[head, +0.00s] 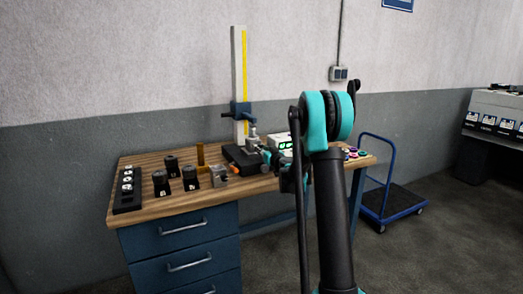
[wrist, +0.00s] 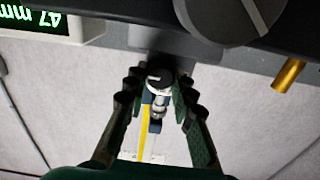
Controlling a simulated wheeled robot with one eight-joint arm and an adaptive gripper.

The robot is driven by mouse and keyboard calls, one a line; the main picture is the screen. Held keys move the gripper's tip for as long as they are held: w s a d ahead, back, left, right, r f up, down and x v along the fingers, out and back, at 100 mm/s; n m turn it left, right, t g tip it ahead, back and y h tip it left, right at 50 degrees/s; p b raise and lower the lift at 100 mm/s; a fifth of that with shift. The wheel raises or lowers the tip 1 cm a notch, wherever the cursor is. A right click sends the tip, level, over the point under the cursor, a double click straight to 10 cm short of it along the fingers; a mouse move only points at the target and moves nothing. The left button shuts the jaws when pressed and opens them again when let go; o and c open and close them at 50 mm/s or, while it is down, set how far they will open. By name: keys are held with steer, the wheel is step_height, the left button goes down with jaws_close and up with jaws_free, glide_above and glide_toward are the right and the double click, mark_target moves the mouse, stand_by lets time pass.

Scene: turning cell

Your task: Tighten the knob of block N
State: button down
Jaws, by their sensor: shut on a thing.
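In the wrist view my gripper (wrist: 159,86) has its two fingers closed around a small grey round part (wrist: 158,76) with a pale mark on its face; it looks like a knob. In the head view my gripper (head: 268,155) is at the dark fixture (head: 240,158) on the bench, mostly hidden by my own arm. Black blocks with tops like knobs stand at the bench's left, one (head: 161,183) and another (head: 190,180). Their labels are too small to read, so I cannot tell which is block N.
A wooden bench (head: 140,214) carries a black rack (head: 127,190), a metal block (head: 220,176) and a brass post (head: 201,158). A tall column (head: 239,75) stands behind.

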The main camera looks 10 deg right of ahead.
steer(key=shift+d+m, duration=0.1)
steer(key=shift+m, duration=2.5)
steer(key=c, duration=1.3)
jaws_free()
steer(key=shift+o, duration=0.2)
